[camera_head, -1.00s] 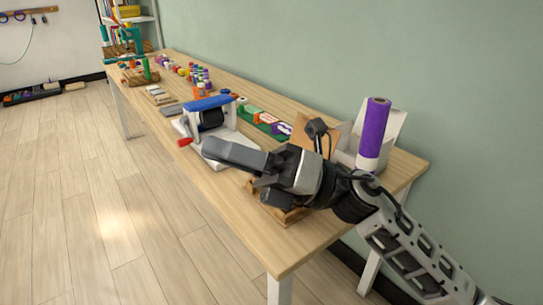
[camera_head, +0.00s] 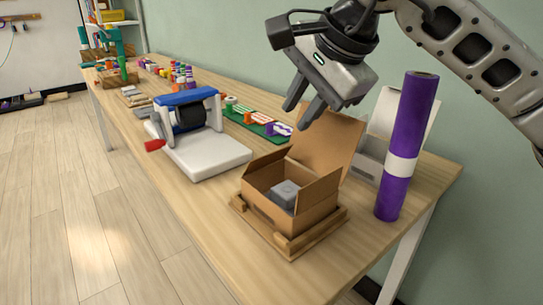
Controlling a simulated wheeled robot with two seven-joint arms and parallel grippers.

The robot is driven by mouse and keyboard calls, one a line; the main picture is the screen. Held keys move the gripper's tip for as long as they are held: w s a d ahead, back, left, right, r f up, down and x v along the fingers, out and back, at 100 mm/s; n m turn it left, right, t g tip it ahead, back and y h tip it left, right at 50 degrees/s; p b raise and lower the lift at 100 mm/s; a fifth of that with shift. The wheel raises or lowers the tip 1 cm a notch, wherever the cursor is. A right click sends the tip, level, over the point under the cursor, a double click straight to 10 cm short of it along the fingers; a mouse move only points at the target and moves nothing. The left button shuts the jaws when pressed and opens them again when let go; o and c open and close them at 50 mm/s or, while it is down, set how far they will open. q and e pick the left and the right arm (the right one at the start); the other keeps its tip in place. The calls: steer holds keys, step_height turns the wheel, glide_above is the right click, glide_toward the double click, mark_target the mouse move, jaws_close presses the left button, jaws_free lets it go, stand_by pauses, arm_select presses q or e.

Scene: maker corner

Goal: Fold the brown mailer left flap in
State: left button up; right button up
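The brown mailer (camera_head: 308,218) is an open cardboard box sitting in a wooden frame (camera_head: 288,247) near the table's right end. Its tall lid (camera_head: 329,146) stands up at the back. Side flaps stand up at its left and right; I cannot tell their exact angle. A grey block (camera_head: 286,193) lies inside. My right gripper (camera_head: 296,116) hangs above the mailer's back left, with its fingers apart and empty, pointing down. It seems clear of the cardboard. My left gripper is not in view.
A white tape dispenser (camera_head: 205,152) with a blue top stands left of the mailer. A purple roll (camera_head: 409,135) stands upright to the right, before a white open box (camera_head: 372,157). A green tray (camera_head: 258,122) lies behind. Bare table (camera_head: 200,210) shows at the front.

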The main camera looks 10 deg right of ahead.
mark_target(273, 153)
steer(key=b+x, duration=0.1)
steer(key=x, duration=1.1)
steer(key=shift+w+a+f+b, duration=0.1)
steer(key=shift+a+f+b, duration=0.05)
steer(key=shift+f+b, duration=0.15)
jaws_close()
